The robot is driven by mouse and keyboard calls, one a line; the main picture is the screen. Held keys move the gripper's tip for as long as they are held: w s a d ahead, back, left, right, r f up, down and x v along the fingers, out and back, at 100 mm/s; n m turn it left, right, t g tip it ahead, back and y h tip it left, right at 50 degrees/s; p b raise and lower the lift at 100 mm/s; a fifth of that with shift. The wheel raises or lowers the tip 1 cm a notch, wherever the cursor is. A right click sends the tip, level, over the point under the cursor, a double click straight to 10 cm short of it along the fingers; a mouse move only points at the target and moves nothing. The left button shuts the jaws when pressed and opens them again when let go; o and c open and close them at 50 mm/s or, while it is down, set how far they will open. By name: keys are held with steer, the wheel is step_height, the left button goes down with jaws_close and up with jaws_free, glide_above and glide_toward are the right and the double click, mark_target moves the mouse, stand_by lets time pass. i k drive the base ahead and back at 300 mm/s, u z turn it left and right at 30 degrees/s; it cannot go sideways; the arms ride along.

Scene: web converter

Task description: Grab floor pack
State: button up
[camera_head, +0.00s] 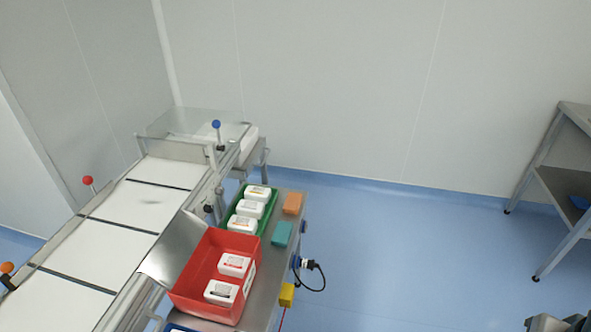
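No pack shows on the visible part of the blue floor (400,250). White packs with printed labels are in two bins on a metal side table.
A conveyor (115,218) with white web and dark crossbars runs along the left. Orange (292,203), teal (281,233) and yellow (287,294) blocks are at the side table. A black cable (322,276) hangs at its right. A metal shelf (562,180) stands right. The floor between is clear.

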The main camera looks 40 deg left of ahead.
mark_target(253, 193)
steer(key=u, duration=0.35)
steer(key=i, duration=1.5)
steer(key=u, duration=1.65)
steer(key=i, duration=1.1)
steer(key=u, duration=0.7)
